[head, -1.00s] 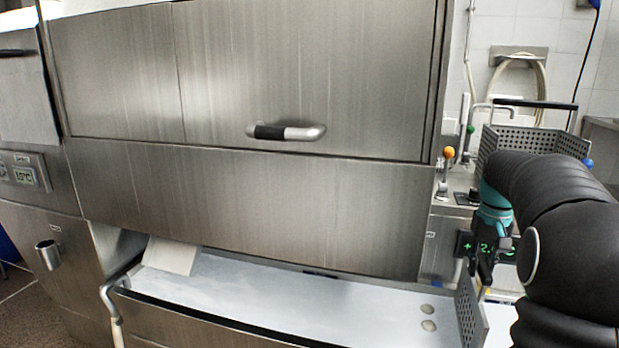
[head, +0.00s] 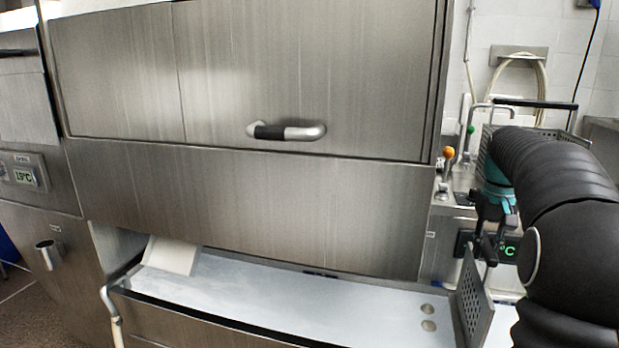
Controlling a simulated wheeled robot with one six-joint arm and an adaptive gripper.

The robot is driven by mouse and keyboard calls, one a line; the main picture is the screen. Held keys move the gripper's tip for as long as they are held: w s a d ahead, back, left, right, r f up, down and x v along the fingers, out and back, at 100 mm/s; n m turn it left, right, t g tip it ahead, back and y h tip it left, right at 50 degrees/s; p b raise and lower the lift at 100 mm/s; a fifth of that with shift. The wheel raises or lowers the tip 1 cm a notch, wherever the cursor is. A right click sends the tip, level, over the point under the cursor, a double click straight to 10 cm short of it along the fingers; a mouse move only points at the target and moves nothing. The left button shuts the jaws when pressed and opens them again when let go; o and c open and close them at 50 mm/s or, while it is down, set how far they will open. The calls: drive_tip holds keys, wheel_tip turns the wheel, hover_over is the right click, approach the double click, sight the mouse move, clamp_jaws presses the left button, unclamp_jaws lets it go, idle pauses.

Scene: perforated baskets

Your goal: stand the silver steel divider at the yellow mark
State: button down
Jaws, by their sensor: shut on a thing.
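The silver steel divider (head: 475,303) is a perforated plate. It stands roughly upright and slightly tilted at the right end of the white trough, and its bottom edge is at or below the picture's lower border. My gripper (head: 485,254) is shut on the divider's upper edge, and my dark arm comes in from the right. Whether the divider touches the surface below it cannot be told. No yellow mark is visible.
The white trough floor (head: 300,300) is mostly clear, with two round holes at its right. The steel machine with its handle (head: 287,132) stands behind. A perforated basket (head: 503,137), partly hidden by my arm, and an orange-knobbed lever (head: 449,153) are at the right.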

drive_tip(key=shift+r, duration=2.8)
drive_tip(key=shift+s, duration=0.1)
